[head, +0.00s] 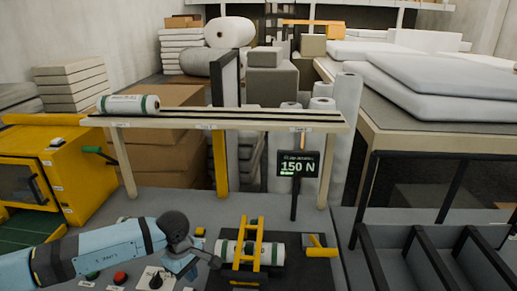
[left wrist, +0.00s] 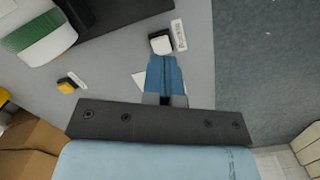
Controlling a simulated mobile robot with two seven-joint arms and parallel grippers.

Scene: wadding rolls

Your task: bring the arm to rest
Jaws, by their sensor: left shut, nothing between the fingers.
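My left arm comes in from the left in the head view, low over the grey bench. Its left gripper (head: 207,264) is beside the left end of a white wadding roll with green bands (head: 229,250), apart from it. In the left wrist view the blue fingers (left wrist: 166,75) are shut together and empty. The roll's end (left wrist: 42,35) shows at that view's upper left. My right gripper is in neither view.
The roll lies under a yellow frame (head: 259,240). Another roll (head: 128,104) lies on the raised shelf (head: 230,119). A red button (head: 120,278) and a knob (head: 156,281) sit near the arm. Black-framed bins (head: 400,249) stand right.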

